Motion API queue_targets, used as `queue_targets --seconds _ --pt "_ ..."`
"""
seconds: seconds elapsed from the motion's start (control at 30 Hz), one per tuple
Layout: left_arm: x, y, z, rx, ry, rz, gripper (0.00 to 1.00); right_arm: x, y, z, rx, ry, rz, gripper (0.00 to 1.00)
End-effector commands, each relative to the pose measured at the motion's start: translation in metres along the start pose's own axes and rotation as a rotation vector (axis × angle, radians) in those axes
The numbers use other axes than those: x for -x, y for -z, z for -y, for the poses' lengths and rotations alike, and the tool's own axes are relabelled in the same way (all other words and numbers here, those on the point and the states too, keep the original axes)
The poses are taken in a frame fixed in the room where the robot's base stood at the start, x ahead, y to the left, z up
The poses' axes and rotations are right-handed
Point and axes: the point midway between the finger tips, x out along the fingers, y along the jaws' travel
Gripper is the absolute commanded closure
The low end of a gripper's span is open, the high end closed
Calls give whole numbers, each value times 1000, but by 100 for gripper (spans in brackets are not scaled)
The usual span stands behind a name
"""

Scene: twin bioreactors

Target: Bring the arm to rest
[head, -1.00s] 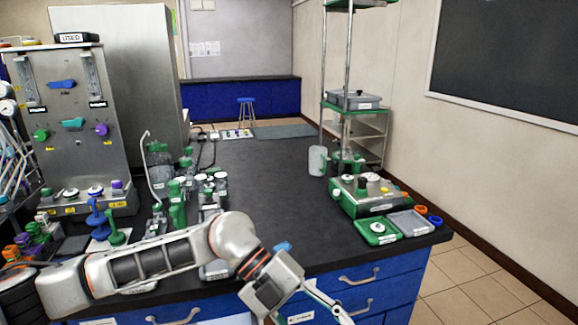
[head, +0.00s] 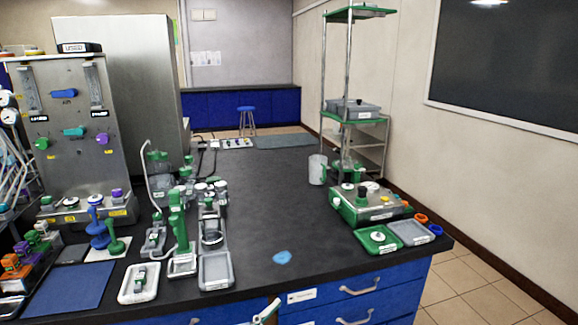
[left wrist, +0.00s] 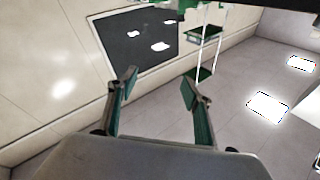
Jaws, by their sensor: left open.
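My left gripper shows in the left wrist view (left wrist: 158,88) with its two green-lined fingers spread wide and nothing between them. In the head view only a small pale part of it, probably a fingertip (head: 266,312), shows at the bottom edge, in front of the blue drawers. The rest of the left arm is out of the head view. My right gripper is in neither view.
The dark bench top (head: 270,200) is clear in the middle, apart from a flat blue patch (head: 282,257). Green-capped glassware and trays (head: 215,270) stand left, before a steel panel (head: 65,125). A green-and-steel unit (head: 365,203) stands right.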

Motion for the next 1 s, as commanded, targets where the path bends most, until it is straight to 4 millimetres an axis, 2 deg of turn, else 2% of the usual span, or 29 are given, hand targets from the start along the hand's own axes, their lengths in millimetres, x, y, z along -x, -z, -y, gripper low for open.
queue_targets --seconds 0.03,0.1,0.17,0.3,0.4,0.53,0.6,0.7,1.0 --pt "23 -28 4 33 50 90 50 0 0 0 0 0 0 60" --pt "55 -64 10 69 112 210 50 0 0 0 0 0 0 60" --pt "86 -93 12 97 154 313 50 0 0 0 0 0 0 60" --pt "164 -149 7 156 224 545 50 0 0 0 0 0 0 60" --pt "219 -178 -2 192 253 689 50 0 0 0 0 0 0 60" --pt "274 -200 -14 226 270 828 50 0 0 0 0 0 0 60" --pt "294 -206 -20 238 273 876 50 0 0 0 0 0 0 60" --pt "310 -211 -23 248 275 914 50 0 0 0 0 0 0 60" --pt "314 -212 -24 249 274 925 50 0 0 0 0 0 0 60"
